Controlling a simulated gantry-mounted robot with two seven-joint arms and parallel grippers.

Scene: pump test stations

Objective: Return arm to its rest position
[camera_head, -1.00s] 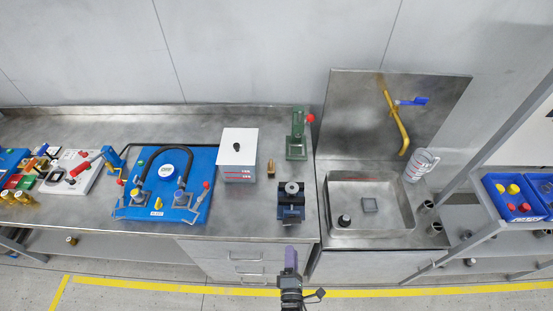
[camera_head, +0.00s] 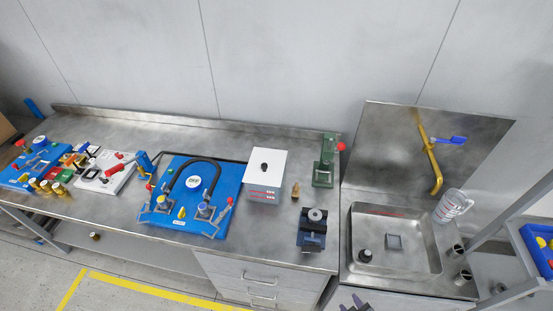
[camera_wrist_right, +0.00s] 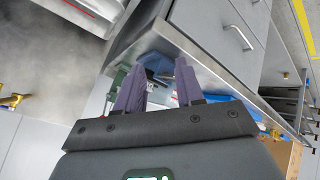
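My right gripper (camera_head: 356,305) shows only at the bottom edge of the head view, in front of the sink unit and below the bench's front edge. Most of its arm is out of frame. In the right wrist view its two purple fingers (camera_wrist_right: 160,82) stand apart with nothing held between them. Beyond the fingertips is the corner of the steel bench, with drawer fronts beside it. My left gripper and arm are in neither view.
The steel bench (camera_head: 110,125) holds a blue pump board (camera_head: 228,178), a white-topped box (camera_head: 266,167), a green press (camera_head: 324,165) and a dark vise (camera_head: 312,230). The sink (camera_head: 418,262) is at right, with a jug (camera_head: 452,205) beside it and a shelf with a blue bin (camera_head: 540,250).

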